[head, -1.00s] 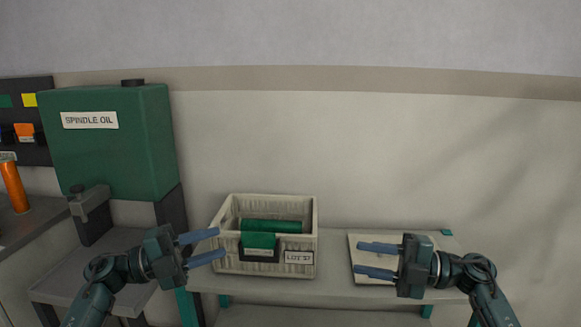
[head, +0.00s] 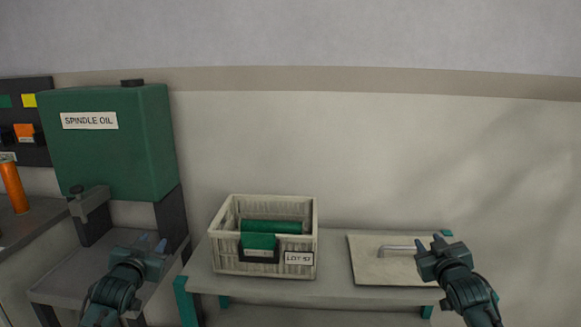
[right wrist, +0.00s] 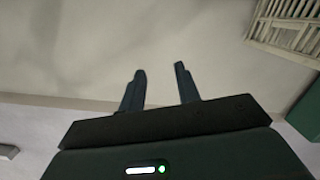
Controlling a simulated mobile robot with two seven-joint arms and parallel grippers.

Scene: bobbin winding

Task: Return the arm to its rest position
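My left gripper (head: 152,242) is at the lower left in the head view, in front of the grey stand. It is empty, with its fingers pointing up and apart. My right gripper (head: 433,240) is at the lower right, over the right edge of the pale board. It also shows in the right wrist view (right wrist: 158,82), empty, with its two dark fingers apart. Neither gripper touches anything that I can see. A beige slatted crate (head: 232,264) with green rolls (head: 272,227) in it stands on the bench between the grippers.
The bench (head: 330,290) holds the pale board (head: 375,270) with a grey metal handle (head: 397,248) on it. A green spindle oil tank (head: 110,150) stands at the left, above a grey stand (head: 62,284). An orange cylinder (head: 13,186) is at the far left.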

